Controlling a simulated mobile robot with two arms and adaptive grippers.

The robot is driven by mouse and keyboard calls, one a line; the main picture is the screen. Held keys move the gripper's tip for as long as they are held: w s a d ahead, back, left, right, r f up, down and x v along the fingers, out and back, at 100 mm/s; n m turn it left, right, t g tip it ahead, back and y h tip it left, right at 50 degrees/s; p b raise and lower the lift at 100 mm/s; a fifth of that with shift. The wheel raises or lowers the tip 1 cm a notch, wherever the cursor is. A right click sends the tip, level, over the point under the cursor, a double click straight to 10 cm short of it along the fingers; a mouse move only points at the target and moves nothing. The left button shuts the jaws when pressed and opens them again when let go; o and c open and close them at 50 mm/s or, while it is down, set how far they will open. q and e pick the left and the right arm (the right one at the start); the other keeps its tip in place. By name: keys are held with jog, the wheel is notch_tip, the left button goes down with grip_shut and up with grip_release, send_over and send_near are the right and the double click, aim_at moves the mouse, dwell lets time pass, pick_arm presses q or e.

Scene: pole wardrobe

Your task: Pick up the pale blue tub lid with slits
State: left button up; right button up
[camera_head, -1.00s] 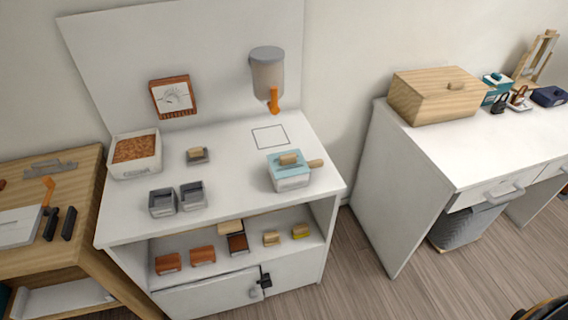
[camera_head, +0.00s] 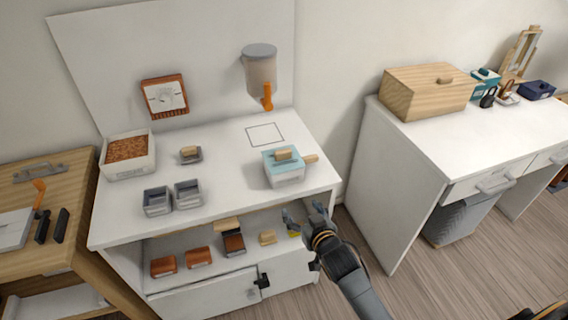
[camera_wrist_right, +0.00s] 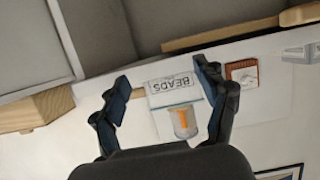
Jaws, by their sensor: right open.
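The pale blue lid (camera_head: 272,160) lies on a white tub (camera_head: 287,178) at the right of the white cabinet top. My right gripper (camera_head: 304,212) is open and empty, in front of the cabinet's right edge, nearer and lower than the tub. In the right wrist view, the tub's BEADS label (camera_wrist_right: 172,84) shows between the open fingers (camera_wrist_right: 163,80), apart from them. My left gripper is not seen.
A dispenser (camera_head: 260,75) with an orange spout hangs behind the tub, over a marked square (camera_head: 265,134). Grey bins (camera_head: 172,196) and a bead box (camera_head: 130,155) stand to the left. Small blocks lie on the shelf below. A white desk (camera_head: 445,140) stands at the right.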

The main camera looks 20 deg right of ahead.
jog(key=t, duration=0.2)
send_near(284, 155)
jog(key=w, duration=0.2)
jog(key=w+f, duration=0.1)
jog(key=w, duration=0.2)
jog(key=shift+w+d+f, duration=0.1)
jog(key=shift+w+d, duration=0.1)
jog(key=shift+d, duration=0.05)
jog(key=shift+w+a+f, duration=0.1)
jog(key=shift+w+a, duration=0.05)
jog(key=shift+w, duration=0.75)
jog(key=shift+w+a+f, duration=0.15)
jog(key=shift+w, duration=0.8)
jog(key=shift+w+a+f, duration=0.1)
jog(key=shift+w, duration=0.8)
jog(key=c, duration=1.1)
